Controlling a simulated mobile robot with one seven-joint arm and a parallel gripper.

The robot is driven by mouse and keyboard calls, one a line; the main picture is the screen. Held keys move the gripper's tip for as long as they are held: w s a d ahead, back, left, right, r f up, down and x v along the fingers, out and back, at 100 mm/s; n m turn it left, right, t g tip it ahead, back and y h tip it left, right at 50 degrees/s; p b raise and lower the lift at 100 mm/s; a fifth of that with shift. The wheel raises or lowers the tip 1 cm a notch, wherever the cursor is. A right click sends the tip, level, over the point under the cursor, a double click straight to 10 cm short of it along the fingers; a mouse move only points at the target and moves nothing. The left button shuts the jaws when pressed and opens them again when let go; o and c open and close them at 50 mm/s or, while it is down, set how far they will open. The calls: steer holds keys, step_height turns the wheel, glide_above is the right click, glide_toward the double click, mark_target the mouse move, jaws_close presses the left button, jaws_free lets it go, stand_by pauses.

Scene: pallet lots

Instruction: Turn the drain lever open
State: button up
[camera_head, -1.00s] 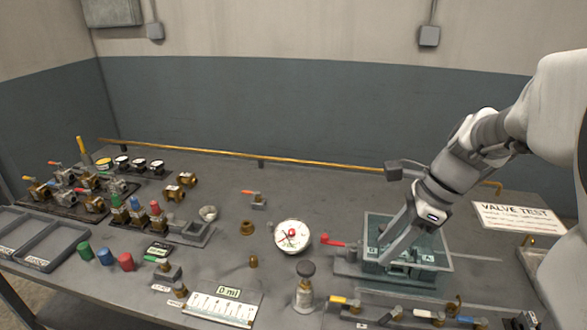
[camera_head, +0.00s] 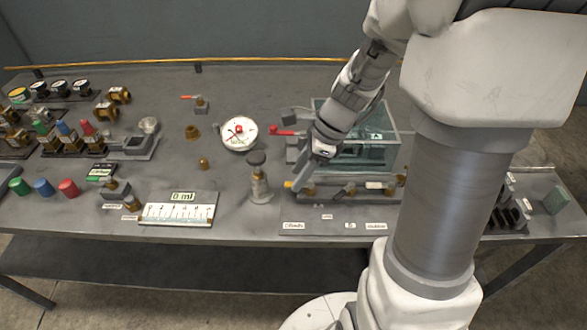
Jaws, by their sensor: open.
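Several valves with levers stand in a row on a grey manifold (camera_head: 372,199) at the bench's front, beside the tank. A yellow lever (camera_head: 291,185) is at its left end. A red lever (camera_head: 282,132) sticks out left of the clear water tank (camera_head: 375,152). I cannot read which lever is marked as the drain. My gripper (camera_head: 301,183) points down at the manifold's left end, close to the yellow lever. It is open, with nothing seen between its fingers. Whether it touches the lever cannot be told. My arm hides part of the tank's left side.
A round gauge (camera_head: 239,133) and a measuring scale board (camera_head: 178,210) reading 0 ml lie further left. Labels (camera_head: 293,226) line the front edge.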

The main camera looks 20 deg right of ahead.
steer(key=shift+w+a+f, duration=0.1)
steer(key=shift+a+f, duration=0.1)
steer(key=shift+f, duration=0.35)
jaws_close()
